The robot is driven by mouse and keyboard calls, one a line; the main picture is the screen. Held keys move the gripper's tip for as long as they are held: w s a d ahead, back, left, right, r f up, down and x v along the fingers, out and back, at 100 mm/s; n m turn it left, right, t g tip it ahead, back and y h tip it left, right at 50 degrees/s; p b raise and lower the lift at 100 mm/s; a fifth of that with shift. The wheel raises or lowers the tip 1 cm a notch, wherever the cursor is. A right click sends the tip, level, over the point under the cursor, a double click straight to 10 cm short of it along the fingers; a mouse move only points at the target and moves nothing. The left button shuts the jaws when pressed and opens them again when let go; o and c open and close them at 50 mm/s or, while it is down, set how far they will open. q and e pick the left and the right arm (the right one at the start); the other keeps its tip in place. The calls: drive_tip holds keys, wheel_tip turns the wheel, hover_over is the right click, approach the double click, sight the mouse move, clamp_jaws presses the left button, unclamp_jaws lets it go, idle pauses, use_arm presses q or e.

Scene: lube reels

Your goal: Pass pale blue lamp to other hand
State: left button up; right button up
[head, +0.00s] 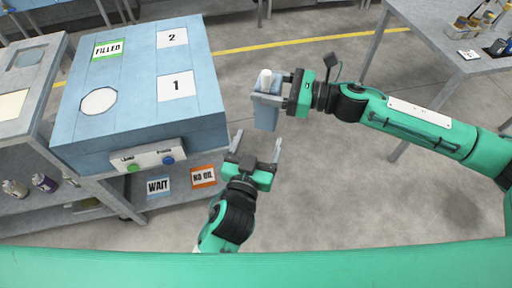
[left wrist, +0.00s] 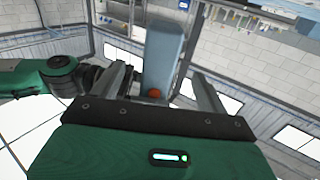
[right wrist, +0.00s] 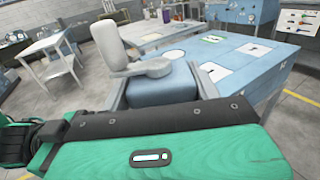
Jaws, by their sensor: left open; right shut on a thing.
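The pale blue lamp (head: 266,112) is held in my right gripper (head: 284,93), in the air to the right of the blue box. Its grey-white top part (right wrist: 140,67) shows large between the fingers in the right wrist view. My left gripper (head: 258,147) is open and empty, just below the lamp in the head view, with its fingers pointing up toward it. In the left wrist view the lamp's pale blue body (left wrist: 162,55) stands beyond and between the open fingers (left wrist: 160,92), with an orange-red spot near its lower end. I see no contact between the left fingers and the lamp.
A blue bench box (head: 135,85) with markings FILLED, 1 and 2 and a button panel (head: 147,156) stands at left. WAIT and NO OIL signs (head: 203,176) lie on the shelf below. A grey table (head: 455,40) is at upper right. Open floor lies between.

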sight(269, 112)
use_arm(q)
drive_tip(key=x, duration=1)
drive_tip(key=shift+w, duration=0.25)
drive_tip(key=c, duration=1.3)
drive_tip(key=shift+c, duration=0.7)
use_arm(e)
drive_tip(key=o, duration=1.3)
drive_tip(key=shift+d, duration=0.15)
